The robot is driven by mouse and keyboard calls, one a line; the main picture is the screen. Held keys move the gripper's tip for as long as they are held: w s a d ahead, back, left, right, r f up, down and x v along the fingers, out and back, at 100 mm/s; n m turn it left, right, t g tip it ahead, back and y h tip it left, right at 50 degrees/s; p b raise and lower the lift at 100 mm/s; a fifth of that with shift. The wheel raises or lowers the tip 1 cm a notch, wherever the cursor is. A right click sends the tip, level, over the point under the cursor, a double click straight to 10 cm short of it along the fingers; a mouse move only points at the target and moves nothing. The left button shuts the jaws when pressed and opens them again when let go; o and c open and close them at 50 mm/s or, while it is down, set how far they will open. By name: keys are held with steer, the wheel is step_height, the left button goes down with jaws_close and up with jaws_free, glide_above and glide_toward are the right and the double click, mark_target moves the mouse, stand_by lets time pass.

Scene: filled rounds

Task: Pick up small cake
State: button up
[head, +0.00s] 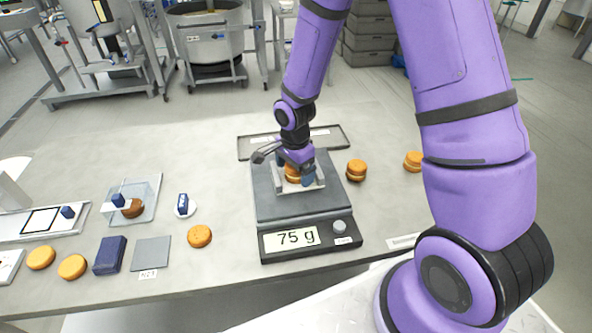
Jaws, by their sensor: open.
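A small orange-brown cake (292,174) sits on the grey scale (264,205), partly hidden by my gripper. The scale's display reads 75 g. My gripper (299,178) is over the scale plate, open, with its fingers down around or beside this cake; I cannot tell if they touch it. More filled round cakes stand on the table: one (356,169) just right of the scale, one (413,161) farther right, one (199,236) left of the scale, and two (41,258) (72,267) at the front left.
A dark shallow tray (252,146) lies behind the scale. The table's back left is clear.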

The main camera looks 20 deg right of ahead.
steer(key=shift+c, duration=0.4)
steer(key=c, duration=0.7)
steer(key=shift+o, duration=0.2)
